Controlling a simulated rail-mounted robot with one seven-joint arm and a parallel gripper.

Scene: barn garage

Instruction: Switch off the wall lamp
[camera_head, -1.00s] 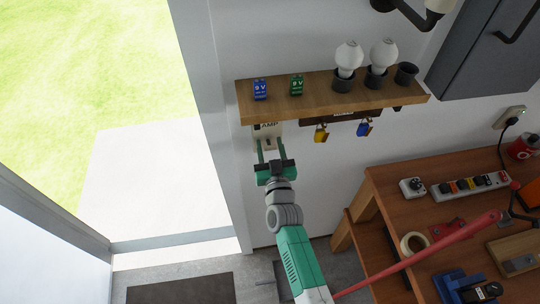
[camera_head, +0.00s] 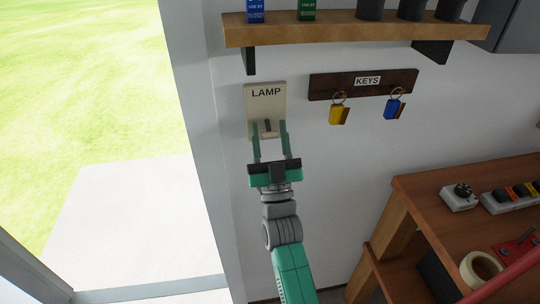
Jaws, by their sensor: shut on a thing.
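The lamp switch (camera_head: 265,97) is a beige wall plate labelled LAMP, under the left end of the shelf. A small dark lever (camera_head: 267,125) shows low on it. My gripper (camera_head: 269,124) comes up from below, with its two green fingers on either side of the lower part of the switch. It is shut on the switch; the exact contact at the fingertips is hard to see. The wall lamp itself is out of view now.
The wooden shelf (camera_head: 350,32) juts out above the switch. To the right hangs a key rack (camera_head: 362,84) with yellow keys (camera_head: 337,114) and blue keys (camera_head: 393,108). A wooden workbench (camera_head: 470,180) stands at lower right. An open doorway is at left.

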